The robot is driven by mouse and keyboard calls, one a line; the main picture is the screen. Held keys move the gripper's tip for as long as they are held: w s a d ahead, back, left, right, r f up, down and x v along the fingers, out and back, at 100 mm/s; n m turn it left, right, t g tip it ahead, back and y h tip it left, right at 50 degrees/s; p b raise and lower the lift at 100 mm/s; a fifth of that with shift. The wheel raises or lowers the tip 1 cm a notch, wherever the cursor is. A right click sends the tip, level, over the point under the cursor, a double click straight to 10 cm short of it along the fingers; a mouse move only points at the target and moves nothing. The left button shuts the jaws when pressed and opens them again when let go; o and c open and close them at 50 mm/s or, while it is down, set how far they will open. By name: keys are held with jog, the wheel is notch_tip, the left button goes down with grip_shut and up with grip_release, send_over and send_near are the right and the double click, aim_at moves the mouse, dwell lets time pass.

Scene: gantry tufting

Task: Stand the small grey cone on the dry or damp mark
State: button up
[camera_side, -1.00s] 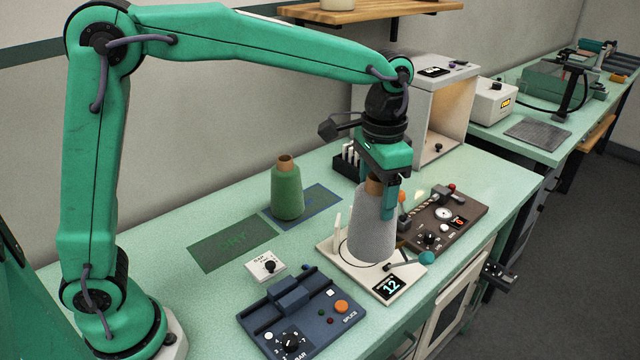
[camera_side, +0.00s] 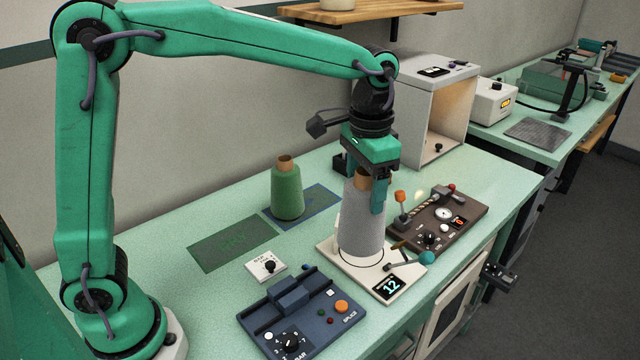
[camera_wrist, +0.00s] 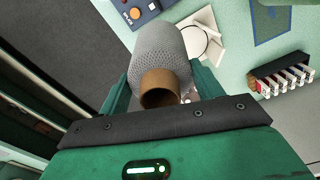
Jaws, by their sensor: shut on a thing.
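The grey cone (camera_side: 362,222) is upright with a brown tube top, over the back part of the cream device (camera_side: 410,275) that shows 12. My gripper (camera_side: 369,190) is shut on its top. In the wrist view the grey cone (camera_wrist: 157,60) sits between the fingers, with the device's round plate (camera_wrist: 204,40) partly visible beside it. The cone's base looks lifted clear of the plate. The dry mark (camera_side: 215,248) is a bare dark green rectangle on the bench. The damp mark (camera_side: 322,198) is a blue-edged rectangle behind it, and a green cone (camera_side: 287,193) stands on its left part.
A small white switch box (camera_side: 266,266) lies just in front of the dry mark. A blue splice unit (camera_side: 300,312) is at the front. A brown gauge panel (camera_side: 440,220) lies right of the cone, and a grey lit box (camera_side: 440,110) stands behind. The bench left of the dry mark is clear.

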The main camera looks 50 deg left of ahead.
jog(key=s+a+n, duration=0.4)
jog(key=a, duration=0.5)
jog(key=s+a+f+n, duration=0.1)
jog(key=s+a+n, duration=0.3)
jog(key=a, duration=0.4)
jog(key=shift+s+a, duration=0.4)
jog(key=shift+s, duration=0.1)
jog(key=w+a+f, duration=0.1)
jog(key=a+f, duration=1)
jog(key=shift+a, duration=0.25)
jog(key=shift+w+f, duration=0.1)
jog(key=o, duration=1.4)
jog(key=shift+c, duration=0.2)
